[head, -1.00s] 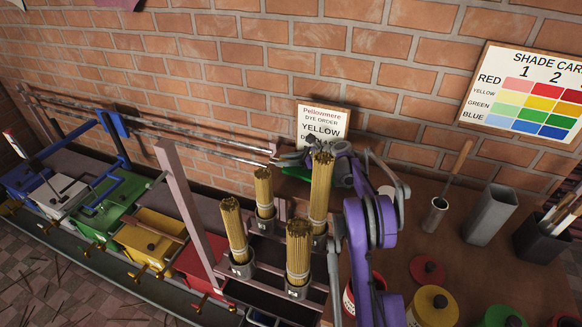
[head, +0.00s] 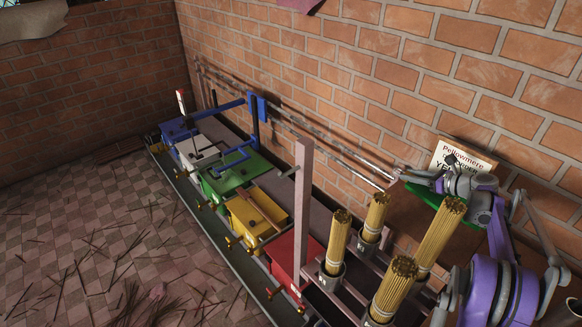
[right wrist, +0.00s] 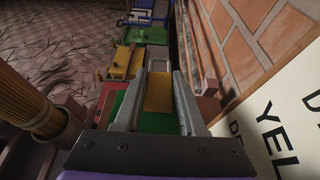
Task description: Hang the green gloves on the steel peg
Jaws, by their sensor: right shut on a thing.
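My right gripper (head: 418,181) is in front of the brick wall, just above and behind the bundles of yellow sticks. It is shut on the green gloves (head: 452,213), a flat green shape hanging under its jaws, partly hidden by a bundle. In the right wrist view, green cloth (right wrist: 158,123) shows between the two fingers, which point along the row of coloured machines. A small grey peg (head: 287,172) sticks out to the left from an upright pinkish post (head: 303,205); it may be the steel peg. The peg is left of my right gripper, apart from the gloves. My left gripper is out of view.
Several bundles of yellow sticks (head: 392,290) stand in holders between the post and my right arm. Coloured machines, including a red box (head: 290,258), line the wall. A notice (head: 462,160) is behind my gripper. Long rails (head: 330,155) run along the wall.

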